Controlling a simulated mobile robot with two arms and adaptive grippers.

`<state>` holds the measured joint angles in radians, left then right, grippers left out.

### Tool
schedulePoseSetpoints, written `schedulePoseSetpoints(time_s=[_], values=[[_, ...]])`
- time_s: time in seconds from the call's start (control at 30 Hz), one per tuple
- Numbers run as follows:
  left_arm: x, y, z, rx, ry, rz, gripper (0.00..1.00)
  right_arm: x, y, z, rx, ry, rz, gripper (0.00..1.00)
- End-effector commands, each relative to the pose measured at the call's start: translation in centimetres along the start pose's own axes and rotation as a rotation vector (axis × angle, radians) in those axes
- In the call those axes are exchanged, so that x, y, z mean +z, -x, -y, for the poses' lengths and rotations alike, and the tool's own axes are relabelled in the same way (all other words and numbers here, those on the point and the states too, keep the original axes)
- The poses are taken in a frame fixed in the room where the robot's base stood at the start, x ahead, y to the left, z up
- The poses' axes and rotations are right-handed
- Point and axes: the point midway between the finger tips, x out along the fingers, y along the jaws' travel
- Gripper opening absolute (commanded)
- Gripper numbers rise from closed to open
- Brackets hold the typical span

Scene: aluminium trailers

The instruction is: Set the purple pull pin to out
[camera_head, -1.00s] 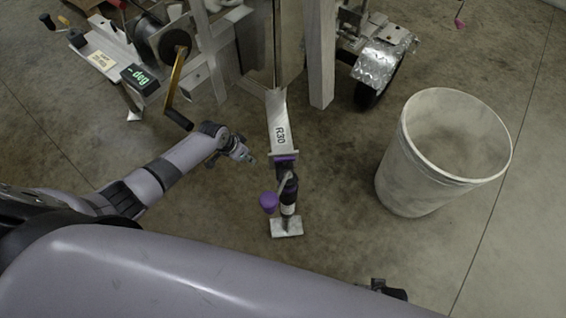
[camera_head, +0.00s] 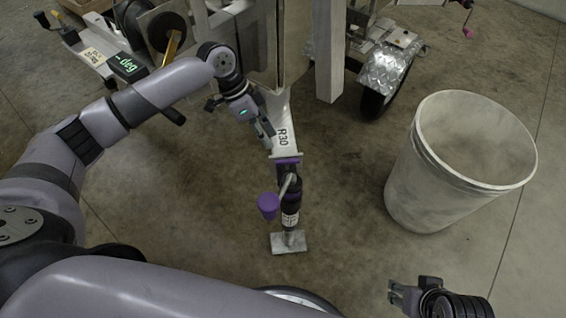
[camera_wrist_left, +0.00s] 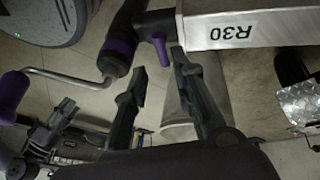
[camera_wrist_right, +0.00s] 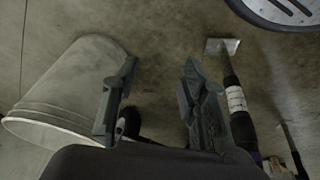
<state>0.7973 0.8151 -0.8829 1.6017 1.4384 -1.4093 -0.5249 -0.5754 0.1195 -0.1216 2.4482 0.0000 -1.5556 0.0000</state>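The purple pull pin (camera_wrist_left: 161,50) sticks out of the black jack tube (camera_wrist_left: 150,22) beside the R30 beam in the left wrist view. Purple also shows at the jack's top in the head view (camera_head: 286,160). My left gripper (camera_head: 264,135) is above the beam's end, near the jack. In the left wrist view its fingers (camera_wrist_left: 158,72) are apart, with the pin just beyond the gap between their tips; no contact is visible. My right gripper (camera_head: 398,290) is low at the right, away from the jack. Its fingers (camera_wrist_right: 158,72) are apart and empty.
The jack's purple crank knob (camera_head: 268,206) hangs left of the tube, above its metal foot (camera_head: 289,243). A white bin (camera_head: 410,190) stands at the right. A wheel with a metal fender (camera_head: 385,68) is behind. The floor between jack and bin is clear.

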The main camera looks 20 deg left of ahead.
Motion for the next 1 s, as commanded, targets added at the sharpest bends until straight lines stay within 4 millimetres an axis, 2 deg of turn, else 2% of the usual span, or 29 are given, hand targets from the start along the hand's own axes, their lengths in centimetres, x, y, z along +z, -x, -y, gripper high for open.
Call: schedulePoseSetpoints(time_s=[0.03, 0.1, 0.37, 0.5, 0.7, 0.97, 1.0], values=[[0.0, -1.5, 0.0, 0.003, 0.000, -0.001, 0.24, 0.2, -0.1, 0.0, 0.001, 0.000, -0.001, 0.40], [0.1, -3.1, 0.0, 0.002, 0.000, 0.000, 0.24, 0.3, 0.3, 0.0, 0.001, 0.000, -0.004, 0.40], [0.0, -8.3, 0.0, 0.001, 0.000, -0.002, 0.24, 0.7, -1.1, 0.0, 0.001, 0.000, -0.002, 0.40], [0.0, -10.0, 0.1, -0.001, 0.001, -0.001, 0.24, -1.1, -1.5, 0.2, -0.003, 0.002, -0.078, 0.40], [0.0, -11.0, 0.1, -0.002, 0.001, -0.001, 0.24, -2.4, -1.5, 0.3, -0.005, 0.004, -0.136, 0.40], [-0.1, -11.1, 0.1, -0.002, 0.001, -0.002, 0.24, -2.5, -1.5, 0.4, -0.005, 0.004, -0.141, 0.40], [-0.1, -11.1, 0.1, -0.002, 0.001, -0.001, 0.21, -2.5, -1.5, 0.4, -0.005, 0.004, -0.141, 0.40]])
